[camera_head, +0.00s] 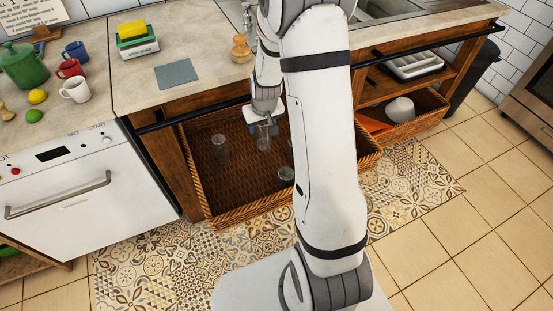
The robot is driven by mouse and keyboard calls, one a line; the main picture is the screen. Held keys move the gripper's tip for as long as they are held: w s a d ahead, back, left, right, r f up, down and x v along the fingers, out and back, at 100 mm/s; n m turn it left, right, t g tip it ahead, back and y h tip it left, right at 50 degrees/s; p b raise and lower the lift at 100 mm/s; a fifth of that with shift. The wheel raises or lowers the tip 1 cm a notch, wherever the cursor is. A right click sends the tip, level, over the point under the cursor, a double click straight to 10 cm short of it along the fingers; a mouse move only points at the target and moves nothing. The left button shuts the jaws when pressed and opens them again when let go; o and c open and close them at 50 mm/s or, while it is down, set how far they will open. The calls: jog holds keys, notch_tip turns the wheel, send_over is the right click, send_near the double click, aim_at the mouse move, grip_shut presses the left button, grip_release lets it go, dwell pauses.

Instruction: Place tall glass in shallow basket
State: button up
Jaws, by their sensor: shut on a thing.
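The shallow wicker basket (200,197) extends out from under the counter, in the middle of the view. My gripper (263,128) is above the basket's inside, shut on a clear tall glass (264,143). The glass hangs upright below the fingers; I cannot tell whether its base touches the basket floor. Another clear glass (221,152) stands in the basket to the left. A third clear glass (286,174) shows to the right, partly hidden behind my arm. My arm also hides the basket's right-middle part.
A second basket (423,125) with a white bowl (400,108) is at right. The dishwasher (75,185) stands at left. Mugs, a green pot (24,68) and a wooden object (241,48) are on the counter. The basket's front left floor is clear.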

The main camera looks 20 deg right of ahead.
jog(key=w+d+f+b, duration=0.2)
jog(key=d+f+b, duration=0.9)
jog(key=b, duration=0.7)
jog(key=f+b, duration=0.1)
jog(key=f, duration=0.2)
jog(key=f+b, duration=0.1)
jog(key=f, duration=0.3)
jog(key=a+f+b, duration=0.1)
jog(key=f+b, duration=0.1)
jog(key=f, duration=0.1)
jog(key=shift+s+f, duration=0.15)
jog(key=shift+f, duration=0.1)
jog(key=shift+f, duration=0.1)
jog(key=o, duration=1.1)
